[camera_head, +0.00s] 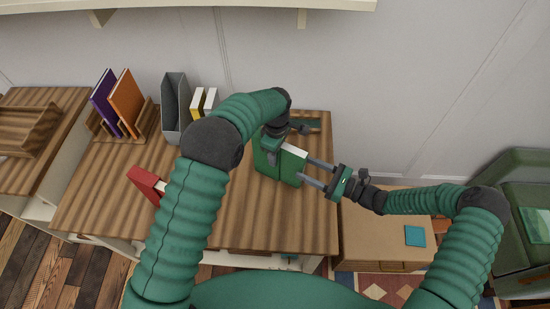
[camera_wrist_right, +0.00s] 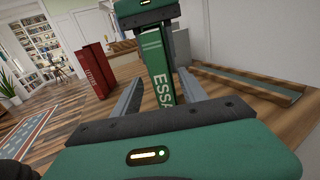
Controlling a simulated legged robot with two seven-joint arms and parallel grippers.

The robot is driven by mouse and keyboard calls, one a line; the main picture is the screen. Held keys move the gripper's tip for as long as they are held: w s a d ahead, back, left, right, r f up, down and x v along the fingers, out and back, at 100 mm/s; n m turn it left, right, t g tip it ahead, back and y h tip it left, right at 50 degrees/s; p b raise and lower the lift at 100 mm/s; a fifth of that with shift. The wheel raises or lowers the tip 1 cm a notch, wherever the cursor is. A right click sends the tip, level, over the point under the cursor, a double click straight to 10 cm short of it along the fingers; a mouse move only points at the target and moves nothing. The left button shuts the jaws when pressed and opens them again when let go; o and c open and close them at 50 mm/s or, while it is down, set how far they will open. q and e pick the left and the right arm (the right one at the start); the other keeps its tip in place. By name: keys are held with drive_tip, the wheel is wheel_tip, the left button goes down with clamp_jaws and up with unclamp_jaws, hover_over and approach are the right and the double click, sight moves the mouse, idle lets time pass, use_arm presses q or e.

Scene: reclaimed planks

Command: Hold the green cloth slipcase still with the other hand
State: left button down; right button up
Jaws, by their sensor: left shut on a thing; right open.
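The green cloth slipcase (camera_head: 268,165) stands upright on the striped wooden desk, with a pale face at its top. In the right wrist view it (camera_wrist_right: 157,68) shows a narrow green side with white lettering beginning "ESSA". My left gripper (camera_head: 270,148) comes from above and is shut on its upper part; the exact contact is partly hidden by the gripper. My right gripper (camera_head: 309,172) is open at the slipcase's right side. In the right wrist view its fingers (camera_wrist_right: 160,95) are spread, with the lettered side ahead between them; touch cannot be told.
A red case (camera_head: 147,184) stands at the left on the desk (camera_head: 105,190). Behind are a wooden rack (camera_head: 146,122) with purple and orange books, a grey holder (camera_head: 174,108), and yellow-and-white volumes (camera_head: 203,103). A brown cabinet (camera_head: 375,240) and green armchair (camera_head: 525,185) are right.

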sight(291, 161)
drive_tip(key=shift+x, duration=1.2)
clamp_jaws()
drive_tip(key=shift+r, duration=0.25)
drive_tip(key=shift+a, duration=0.1)
drive_tip(key=shift+x, duration=1.9)
